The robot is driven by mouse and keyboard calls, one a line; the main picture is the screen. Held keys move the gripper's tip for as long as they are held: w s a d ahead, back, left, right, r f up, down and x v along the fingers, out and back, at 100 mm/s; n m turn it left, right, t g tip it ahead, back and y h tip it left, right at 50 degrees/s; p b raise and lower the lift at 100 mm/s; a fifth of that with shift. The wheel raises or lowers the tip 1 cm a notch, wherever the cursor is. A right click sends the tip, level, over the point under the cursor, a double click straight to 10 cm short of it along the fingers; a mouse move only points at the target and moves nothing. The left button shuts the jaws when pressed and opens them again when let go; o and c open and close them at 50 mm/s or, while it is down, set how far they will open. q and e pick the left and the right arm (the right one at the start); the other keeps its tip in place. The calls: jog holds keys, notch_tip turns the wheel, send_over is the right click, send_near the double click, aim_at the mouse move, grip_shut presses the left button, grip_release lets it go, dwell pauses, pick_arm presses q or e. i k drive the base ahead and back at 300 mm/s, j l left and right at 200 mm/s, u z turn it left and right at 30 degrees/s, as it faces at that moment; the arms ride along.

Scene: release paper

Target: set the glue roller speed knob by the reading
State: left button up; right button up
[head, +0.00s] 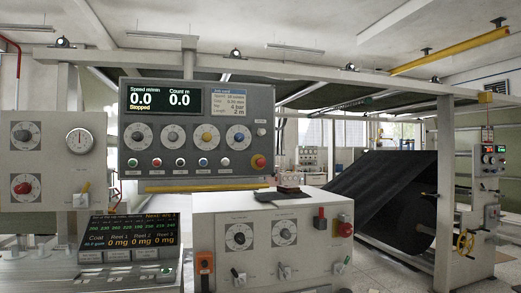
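Neither gripper is in view. The control console (197,163) has a dark screen (160,99) reading speed 0.0, count 0.0 and "Stopped". A pale job card (230,101) beside it has small, partly legible print. Below are several knobs on round white dials: grey (138,136), grey-brown (172,136), yellow (207,137) and blue (238,138). Two black knobs, left (239,238) and right (284,233), sit on the lower white box (213,270). The knob labels are too small to tell which is the glue roller speed.
A left panel (50,160) carries a gauge (79,140) and a red knob (24,184). Red mushroom buttons stand on the console (258,162) and white box (345,229). A black sheet (385,205) hangs at the right beside a machine post with a yellow handwheel (465,242).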

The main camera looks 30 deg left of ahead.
aim_at(207, 137)
jog(key=i+u, duration=0.2)
jog(key=i, duration=0.4)
jog(key=i+l+u, duration=0.2)
jog(key=i, duration=0.4)
jog(key=i+l+u, duration=0.2)
jog(key=i, duration=0.35)
